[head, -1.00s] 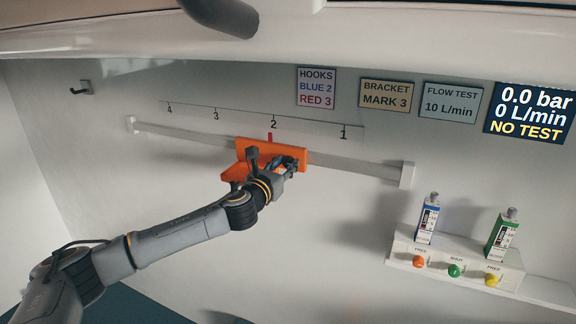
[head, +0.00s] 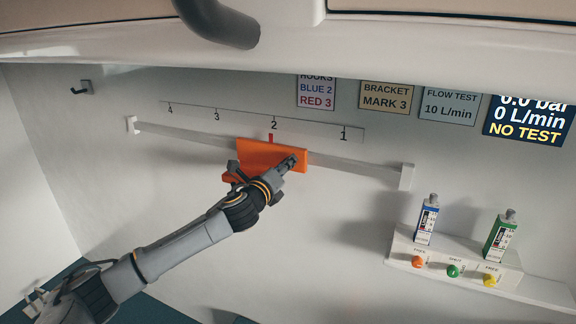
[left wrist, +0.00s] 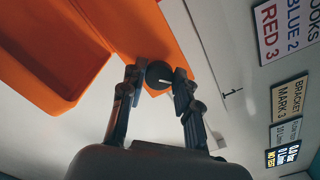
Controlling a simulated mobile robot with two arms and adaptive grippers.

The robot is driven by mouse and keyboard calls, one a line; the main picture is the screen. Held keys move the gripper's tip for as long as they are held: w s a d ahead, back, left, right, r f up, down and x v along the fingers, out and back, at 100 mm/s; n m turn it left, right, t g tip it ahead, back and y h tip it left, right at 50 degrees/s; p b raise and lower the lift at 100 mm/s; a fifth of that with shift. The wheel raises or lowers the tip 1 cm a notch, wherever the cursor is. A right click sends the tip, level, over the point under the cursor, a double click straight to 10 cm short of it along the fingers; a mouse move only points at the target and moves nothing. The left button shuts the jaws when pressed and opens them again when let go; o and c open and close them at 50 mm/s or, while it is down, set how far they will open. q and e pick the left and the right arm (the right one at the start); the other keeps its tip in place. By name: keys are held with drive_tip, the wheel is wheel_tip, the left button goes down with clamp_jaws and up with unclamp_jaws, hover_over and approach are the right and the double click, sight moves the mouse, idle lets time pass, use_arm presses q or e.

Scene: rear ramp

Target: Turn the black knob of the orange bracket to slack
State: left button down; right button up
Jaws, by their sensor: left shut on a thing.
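The orange bracket (head: 262,150) sits on the grey rail, its red pointer (head: 271,138) at mark 2 of the scale. Its orange body also shows in the left wrist view (left wrist: 128,32), with a tray-like part at the left. The black knob (left wrist: 159,72) is round and lies between my left fingertips; its setting cannot be read. My left gripper (left wrist: 158,80) is shut on the knob, one finger on each side. In the head view my left gripper (head: 289,163) covers the knob at the bracket's right part. My right gripper is not in view.
The rail (head: 350,167) runs across the white wall. A sign (head: 386,96) reads BRACKET MARK 3. At the right, a shelf (head: 402,250) holds a blue and a green meter above coloured knobs. A black hook (head: 82,88) is at the upper left. A white overhang (head: 400,55) crosses the top.

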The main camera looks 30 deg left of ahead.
use_arm(q)
drive_tip(key=shift+n, duration=4)
drive_tip(key=c, duration=1)
unclamp_jaws()
